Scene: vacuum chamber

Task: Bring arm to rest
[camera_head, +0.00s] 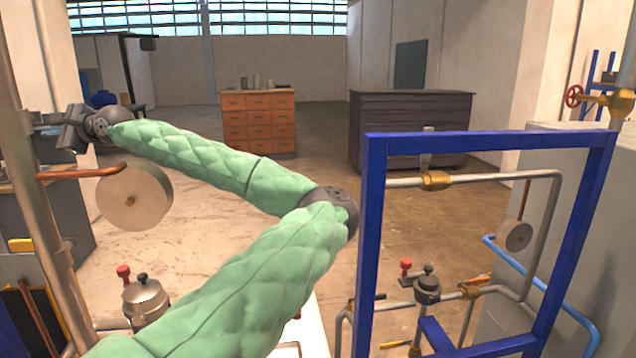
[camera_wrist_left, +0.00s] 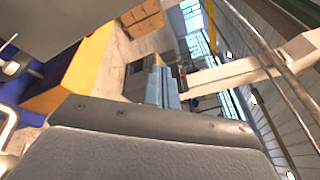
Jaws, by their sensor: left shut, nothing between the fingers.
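My left arm, in a green quilted sleeve, rises from the bottom of the head view, bends at a dark elbow joint and reaches out to the left. Its dark left gripper (camera_head: 70,130) is at the far left, shut and empty, close to the vertical metal pipe (camera_head: 40,210). The exact finger outline is small and hard to make out. My right gripper is not in view. In the left wrist view a large grey surface fills the bottom, and the room appears tilted.
A round gauge (camera_head: 135,196) hangs below the left forearm. A blue frame (camera_head: 372,240) with pipes and valves stands at right. A wooden drawer cabinet (camera_head: 258,120) and a dark chest (camera_head: 410,125) stand farther back. Open floor lies between them and my arm.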

